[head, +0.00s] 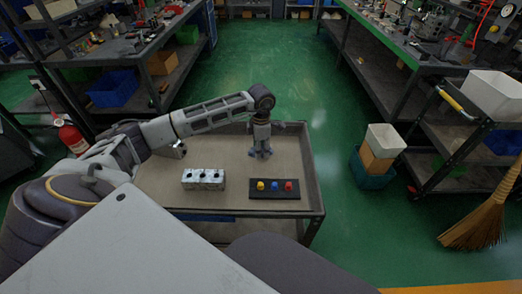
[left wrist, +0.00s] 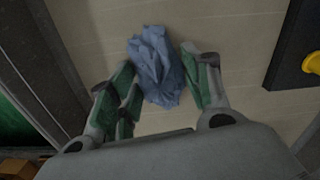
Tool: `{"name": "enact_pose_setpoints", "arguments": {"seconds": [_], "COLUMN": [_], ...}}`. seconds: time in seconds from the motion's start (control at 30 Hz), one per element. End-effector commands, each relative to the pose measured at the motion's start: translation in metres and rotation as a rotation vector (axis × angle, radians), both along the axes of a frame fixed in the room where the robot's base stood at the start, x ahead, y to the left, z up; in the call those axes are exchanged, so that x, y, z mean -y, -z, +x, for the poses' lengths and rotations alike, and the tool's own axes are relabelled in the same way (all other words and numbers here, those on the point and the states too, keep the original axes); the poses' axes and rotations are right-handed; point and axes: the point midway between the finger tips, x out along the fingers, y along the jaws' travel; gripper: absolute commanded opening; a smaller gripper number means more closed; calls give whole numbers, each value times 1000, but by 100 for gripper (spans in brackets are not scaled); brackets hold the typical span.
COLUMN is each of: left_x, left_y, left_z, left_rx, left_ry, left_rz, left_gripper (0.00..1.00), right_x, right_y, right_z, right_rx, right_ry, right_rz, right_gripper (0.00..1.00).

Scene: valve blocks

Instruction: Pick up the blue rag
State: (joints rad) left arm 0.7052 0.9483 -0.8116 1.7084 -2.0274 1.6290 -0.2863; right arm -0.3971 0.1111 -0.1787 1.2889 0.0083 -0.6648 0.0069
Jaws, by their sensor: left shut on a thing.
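My left gripper (head: 261,153) reaches down to the bed of the cart in the head view and is shut on the rag. The rag is mostly hidden behind the fingers in the head view. I cannot tell whether the rag still touches the cart surface. My right gripper is not in view.
On the cart (head: 316,180) are a grey valve block (head: 203,179) and a black board (head: 275,195) with yellow, blue and red knobs. The cart has a raised rim. Stacked bins (head: 384,140) stand on the green floor at right, near a broom (head: 480,223).

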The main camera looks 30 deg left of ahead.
Motion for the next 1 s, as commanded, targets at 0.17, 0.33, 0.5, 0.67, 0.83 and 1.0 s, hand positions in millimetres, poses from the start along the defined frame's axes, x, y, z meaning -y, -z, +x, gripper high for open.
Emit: {"name": "enact_pose_setpoints", "arguments": {"seconds": [0.17, 0.33, 0.5, 0.67, 0.83, 1.0], "left_x": [0, 0, 0, 0, -1, 0], "left_y": [-2, -12, -33, -57, -81, -96], "left_z": [0, 0, 1, 1, 1, 0], "left_rx": [0, 1, 3, 3, 2, 1], "left_ry": [0, 0, 0, 0, 0, 0], "left_rz": [0, 1, 0, 1, 1, 0], "left_gripper": [29, 29, 29, 29, 29, 29], "right_x": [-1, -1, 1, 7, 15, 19], "right_y": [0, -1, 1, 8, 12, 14], "right_z": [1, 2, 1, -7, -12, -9], "right_rx": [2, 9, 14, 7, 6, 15], "right_ry": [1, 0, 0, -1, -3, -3], "right_rz": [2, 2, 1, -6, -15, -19], "right_gripper": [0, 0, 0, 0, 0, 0]}}
